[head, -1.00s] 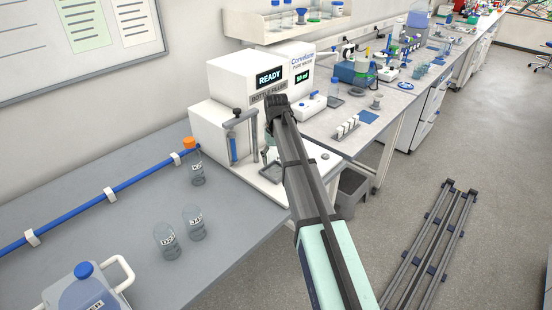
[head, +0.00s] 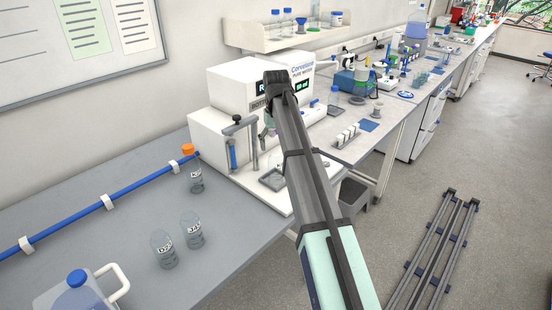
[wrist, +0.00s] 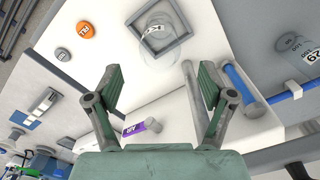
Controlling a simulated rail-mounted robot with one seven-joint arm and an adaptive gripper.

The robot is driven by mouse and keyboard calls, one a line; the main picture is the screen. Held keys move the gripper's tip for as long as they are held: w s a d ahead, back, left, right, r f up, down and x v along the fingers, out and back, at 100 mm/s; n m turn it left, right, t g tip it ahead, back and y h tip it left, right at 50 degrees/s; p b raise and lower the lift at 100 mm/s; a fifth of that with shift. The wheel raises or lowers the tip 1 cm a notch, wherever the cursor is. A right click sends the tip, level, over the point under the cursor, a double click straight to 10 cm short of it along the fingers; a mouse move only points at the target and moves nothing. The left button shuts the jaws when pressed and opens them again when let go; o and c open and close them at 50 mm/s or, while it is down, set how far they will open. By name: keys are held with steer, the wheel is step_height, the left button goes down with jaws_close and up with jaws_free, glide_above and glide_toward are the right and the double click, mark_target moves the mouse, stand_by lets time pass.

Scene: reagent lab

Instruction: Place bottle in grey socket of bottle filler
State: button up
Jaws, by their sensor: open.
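A clear, open-topped bottle (wrist: 157,42) with a label stands upright on the white base of the bottle filler (head: 228,135), beyond my fingertips in the wrist view. A grey square socket (head: 272,180) lies on that base in the head view; my arm partly hides it, and whether the bottle is fully seated is unclear. My gripper (wrist: 160,75) is open, with nothing between its green-grey fingers. In the head view it is largely hidden behind my wrist, over the filler's front.
A blue-capped jug (head: 80,290) is nearer.

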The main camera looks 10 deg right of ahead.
steer(key=shift+r, duration=1.35)
